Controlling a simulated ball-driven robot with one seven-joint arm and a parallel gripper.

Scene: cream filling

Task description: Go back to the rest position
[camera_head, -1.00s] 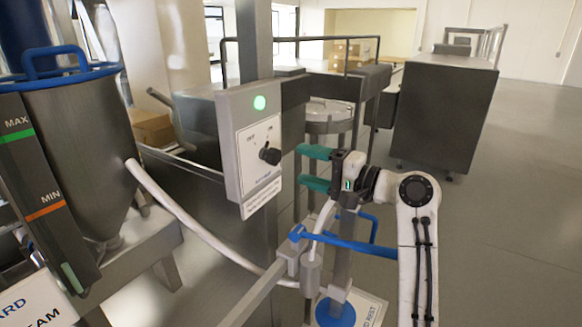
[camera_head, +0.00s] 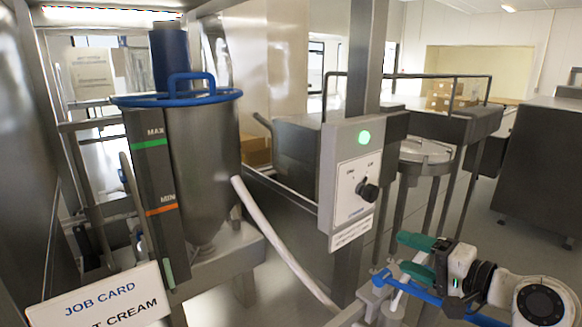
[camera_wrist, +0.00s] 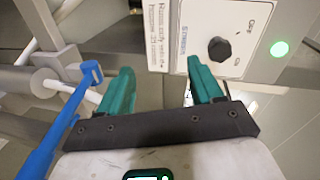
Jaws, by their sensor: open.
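My gripper (camera_head: 418,257) is at the lower right of the head view, with its green fingers pointing left. In the wrist view its two green fingers (camera_wrist: 160,92) are spread apart with nothing between them. The control box (camera_head: 350,180) with a lit green lamp (camera_head: 364,137) and a black knob (camera_head: 368,193) stands up and left of the gripper in the head view. In the wrist view the box (camera_wrist: 266,25) lies beyond the fingertips, apart from them. A blue handle (camera_head: 420,290) is just beside the gripper; it also shows left of the fingers in the wrist view (camera_wrist: 62,130).
A steel hopper (camera_head: 200,150) with a blue rim stands at left, beside a MAX/MIN level gauge (camera_head: 152,170). A white hose (camera_head: 275,240) runs from it toward the lower right. A job card (camera_head: 105,303) is at lower left. Open floor lies at the right.

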